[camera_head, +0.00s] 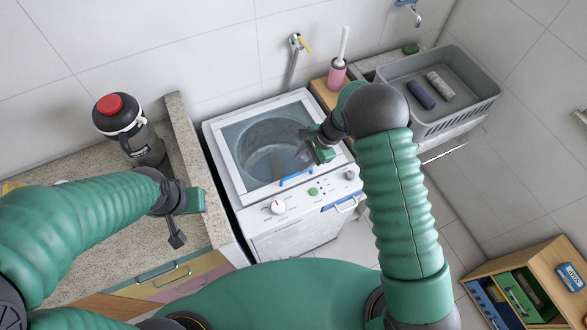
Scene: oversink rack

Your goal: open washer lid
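The white top-loading washer (262,221) stands in the middle. Its lid (233,165), a white frame around a clear window, appears to lie flat and shut, with the round drum showing through. A blue handle strip (295,178) lies at the lid's front edge. My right gripper (308,158) hangs over the right part of the lid, just behind the blue strip; I cannot tell whether it touches the lid, and its fingers are too small and overlapped to read. My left gripper (180,232) is over the counter's right side, apart from the washer; its finger gap is not clear.
A stone counter (85,262) with a raised edge (195,160) borders the washer's left side. A black bottle with a red cap (110,104) stands on it. A grey basin (475,95) and a pink soap bottle (337,75) are at the back right.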

